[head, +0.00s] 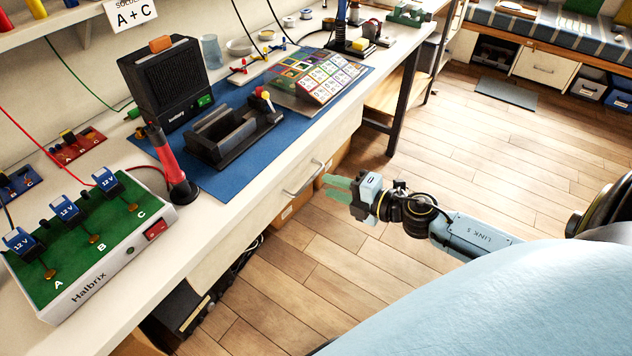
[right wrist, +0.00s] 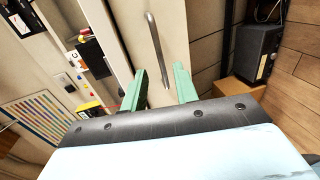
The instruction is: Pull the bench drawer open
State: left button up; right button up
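The bench drawer (head: 327,147) has a cream front under the bench top and looks closed. Its metal bar handle (head: 304,180) sticks out from the front. My right gripper (head: 330,184) is just to the right of the handle, with its green fingers pointing at it. In the right wrist view the handle (right wrist: 157,50) lies ahead of the spread fingers (right wrist: 161,85), about in line with the gap between them. The gripper is open and nothing is held. My left gripper is not in view.
Boxes stand under the bench. The wooden floor (head: 480,160) to the right is clear.

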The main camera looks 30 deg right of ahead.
aim_at(312, 180)
jog(key=shift+x, duration=2.7)
grip_shut()
